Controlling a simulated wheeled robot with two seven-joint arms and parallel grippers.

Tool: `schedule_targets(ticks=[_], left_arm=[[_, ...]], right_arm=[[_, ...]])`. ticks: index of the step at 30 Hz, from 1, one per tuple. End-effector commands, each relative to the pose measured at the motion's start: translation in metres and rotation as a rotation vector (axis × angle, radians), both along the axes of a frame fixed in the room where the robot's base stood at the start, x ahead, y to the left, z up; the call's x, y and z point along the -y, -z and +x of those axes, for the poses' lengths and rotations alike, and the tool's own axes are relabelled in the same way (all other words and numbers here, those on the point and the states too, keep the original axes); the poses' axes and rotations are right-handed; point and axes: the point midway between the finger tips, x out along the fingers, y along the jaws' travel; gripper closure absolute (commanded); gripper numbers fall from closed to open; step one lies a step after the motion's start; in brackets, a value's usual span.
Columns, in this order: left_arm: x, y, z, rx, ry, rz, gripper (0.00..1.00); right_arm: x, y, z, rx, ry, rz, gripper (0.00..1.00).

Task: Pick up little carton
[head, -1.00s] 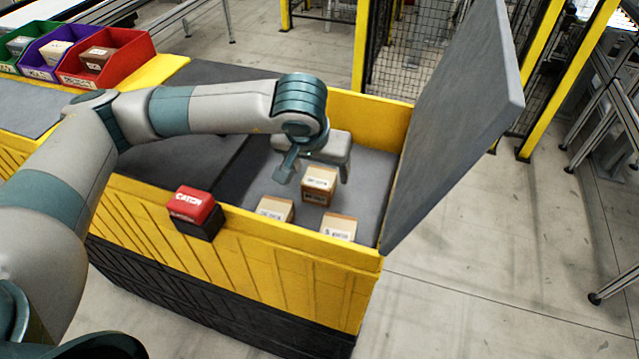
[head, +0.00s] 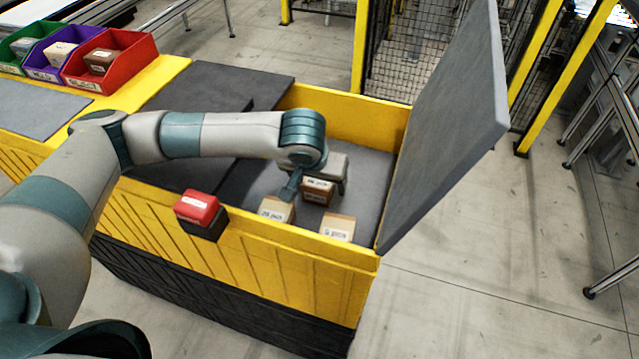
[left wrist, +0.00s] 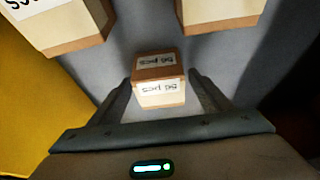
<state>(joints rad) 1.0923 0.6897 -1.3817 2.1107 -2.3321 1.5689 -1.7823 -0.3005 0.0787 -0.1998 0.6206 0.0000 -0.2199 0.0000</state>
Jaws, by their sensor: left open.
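The little carton (head: 317,192), brown with a white label, sits on the grey floor of a yellow bin and is the rear one of three cartons there. It also shows in the left wrist view (left wrist: 159,82), with a label reading "50 pcs". My left gripper (head: 316,186) is open and low over it, with one finger on each side. In the left wrist view the left gripper (left wrist: 160,88) has the carton between its fingers, with a narrow gap on the right. Whether the left finger touches it I cannot tell. My right gripper is not in view.
Two other cartons, the left one (head: 274,211) and the right one (head: 338,228), stand close in front. The bin's yellow wall (head: 290,250) surrounds them. A raised grey lid (head: 450,130) stands at the right. A red-topped box (head: 198,210) is on the front rim.

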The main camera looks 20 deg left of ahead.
Motion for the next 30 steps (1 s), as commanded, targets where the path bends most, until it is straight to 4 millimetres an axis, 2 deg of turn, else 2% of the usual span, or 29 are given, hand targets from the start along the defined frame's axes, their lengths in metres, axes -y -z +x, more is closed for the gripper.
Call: schedule_targets(ticks=[7,8,13,14,23,30], left_arm=[[0.0,0.0,0.0,0.0,0.0,0.0,0.28],[0.0,0.0,0.0,0.0,0.0,0.0,0.33],[0.0,-0.001,0.0,0.0,0.0,0.0,0.74],[0.0,-0.001,0.0,0.0,0.0,0.0,0.76],[0.0,-0.002,0.001,0.002,0.0,0.0,0.76],[0.0,-0.02,0.001,0.005,0.001,-0.001,0.76]], right_arm=[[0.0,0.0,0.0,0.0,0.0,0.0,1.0],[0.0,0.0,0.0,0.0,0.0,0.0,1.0],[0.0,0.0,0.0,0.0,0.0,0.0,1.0],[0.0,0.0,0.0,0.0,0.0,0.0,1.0],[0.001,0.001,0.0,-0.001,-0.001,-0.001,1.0],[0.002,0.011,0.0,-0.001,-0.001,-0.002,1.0]])
